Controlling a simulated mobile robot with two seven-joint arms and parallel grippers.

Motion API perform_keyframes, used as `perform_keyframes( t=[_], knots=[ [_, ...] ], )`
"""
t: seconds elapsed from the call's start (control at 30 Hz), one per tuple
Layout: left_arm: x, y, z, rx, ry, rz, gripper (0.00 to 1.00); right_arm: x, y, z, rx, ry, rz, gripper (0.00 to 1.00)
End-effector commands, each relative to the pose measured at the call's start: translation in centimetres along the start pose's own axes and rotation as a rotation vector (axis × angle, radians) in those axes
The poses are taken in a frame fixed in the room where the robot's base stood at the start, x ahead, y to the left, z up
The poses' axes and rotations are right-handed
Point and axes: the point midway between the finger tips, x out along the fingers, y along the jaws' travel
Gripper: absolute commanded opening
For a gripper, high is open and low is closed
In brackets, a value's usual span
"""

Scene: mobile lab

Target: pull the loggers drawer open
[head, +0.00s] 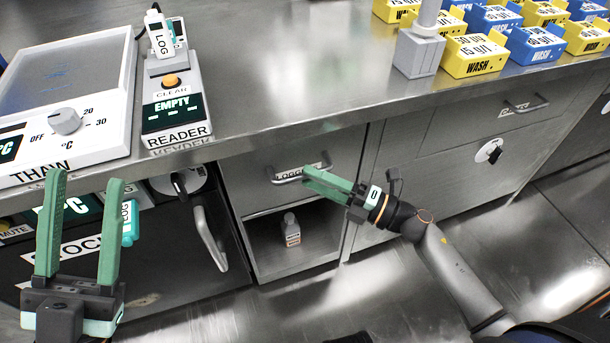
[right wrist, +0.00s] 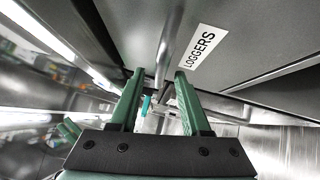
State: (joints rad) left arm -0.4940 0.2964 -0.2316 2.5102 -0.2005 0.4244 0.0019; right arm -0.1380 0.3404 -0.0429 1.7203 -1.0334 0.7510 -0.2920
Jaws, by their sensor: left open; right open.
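The loggers drawer (head: 247,172) is a grey metal front under the counter, and it looks flush with the cabinet. Its bar handle (head: 284,180) and label are partly covered by my right gripper (head: 313,178). In the right wrist view, the "LOGGERS" label (right wrist: 200,47) is right of the handle (right wrist: 167,55). The open green fingers of my right gripper (right wrist: 158,75) point at the handle, which appears between their tips; contact cannot be told. My left gripper (head: 86,180) is open and empty at the lower left, away from the drawer.
An open shelf below the drawer holds a small bottle (head: 291,230). The reader (head: 174,105) and thaw unit (head: 70,100) stand on the counter above. A dark stock unit with a handle (head: 210,238) is left of the drawer. The floor in front is clear.

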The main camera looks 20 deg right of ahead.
Motion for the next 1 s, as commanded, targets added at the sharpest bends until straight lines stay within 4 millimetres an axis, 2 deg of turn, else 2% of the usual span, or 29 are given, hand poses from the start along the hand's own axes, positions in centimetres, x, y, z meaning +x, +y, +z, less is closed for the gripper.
perform_keyframes(
  t=[0.03, 0.2, 0.53, 0.9, 1.0],
  knots=[
    [-0.1, 0.1, 0.1, -0.002, 0.000, 0.000, 0.50, 0.8, 0.0, 0.0, 0.000, 0.000, 0.002, 0.47],
    [-0.2, 0.1, 0.2, -0.004, 0.000, -0.001, 0.50, 2.2, -0.1, 0.0, 0.001, -0.001, 0.000, 0.47],
    [-0.2, 0.1, 0.2, -0.006, -0.001, -0.001, 0.50, 2.5, -0.1, 0.0, 0.003, -0.001, -0.001, 0.47],
    [-0.1, 0.1, 0.2, -0.005, -0.002, 0.000, 0.50, 2.5, -0.1, 0.0, 0.002, -0.001, -0.001, 0.06],
    [-0.2, 0.1, 0.2, -0.005, -0.002, 0.000, 0.50, 2.5, -0.1, 0.0, 0.002, -0.001, -0.001, 0.00]
  ],
)
